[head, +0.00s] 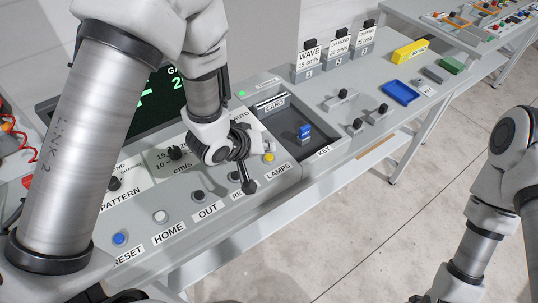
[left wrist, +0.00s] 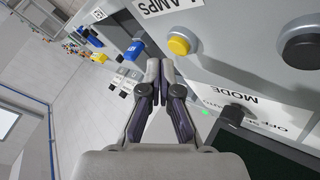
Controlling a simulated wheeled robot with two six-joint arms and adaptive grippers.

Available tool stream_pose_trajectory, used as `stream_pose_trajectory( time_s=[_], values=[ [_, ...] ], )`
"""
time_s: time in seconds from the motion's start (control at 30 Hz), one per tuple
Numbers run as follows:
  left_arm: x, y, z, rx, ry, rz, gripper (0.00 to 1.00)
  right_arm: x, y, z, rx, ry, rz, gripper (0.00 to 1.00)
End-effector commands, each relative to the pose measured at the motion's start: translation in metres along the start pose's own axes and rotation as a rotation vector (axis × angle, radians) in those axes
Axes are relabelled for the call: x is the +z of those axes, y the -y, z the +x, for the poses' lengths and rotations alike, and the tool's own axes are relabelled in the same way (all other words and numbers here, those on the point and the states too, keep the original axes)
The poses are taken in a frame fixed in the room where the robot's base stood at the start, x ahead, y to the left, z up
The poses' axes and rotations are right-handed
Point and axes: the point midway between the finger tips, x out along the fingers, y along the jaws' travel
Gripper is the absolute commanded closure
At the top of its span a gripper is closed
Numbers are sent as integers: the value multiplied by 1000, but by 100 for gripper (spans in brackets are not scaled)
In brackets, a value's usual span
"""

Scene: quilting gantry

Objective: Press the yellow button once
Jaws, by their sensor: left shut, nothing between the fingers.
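The yellow button (head: 269,157) is a small round cap on the grey control panel (head: 235,213), above the LAMPS label. In the left wrist view the yellow button (left wrist: 180,44) shows just beyond and slightly right of the fingertips. My left gripper (head: 250,186) points down over the panel, left of and nearer the front than the button in the head view. Its fingers (left wrist: 160,68) are shut with nothing between them. A gap shows between the fingertips and the button in the left wrist view. My right arm is at the right edge, its fingers out of sight.
Close by are a dark button (head: 234,176), another dark button (head: 198,196), a white button (head: 161,216) and a blue button (head: 119,239). A black MODE knob (left wrist: 237,114) and a recessed tray with a blue key (head: 305,131) flank the yellow button. Floor lies open in front.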

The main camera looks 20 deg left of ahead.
Motion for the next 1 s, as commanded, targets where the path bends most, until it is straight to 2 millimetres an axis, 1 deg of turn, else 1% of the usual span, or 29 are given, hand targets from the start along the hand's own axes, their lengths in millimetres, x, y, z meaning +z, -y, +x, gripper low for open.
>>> stream_pose_trajectory(
  time_s=[1.0],
  values=[
    [5, 5, 6, 0, 0, 0, 100, 0, 0, 3, 0, 0, 0, 60]
  ],
)
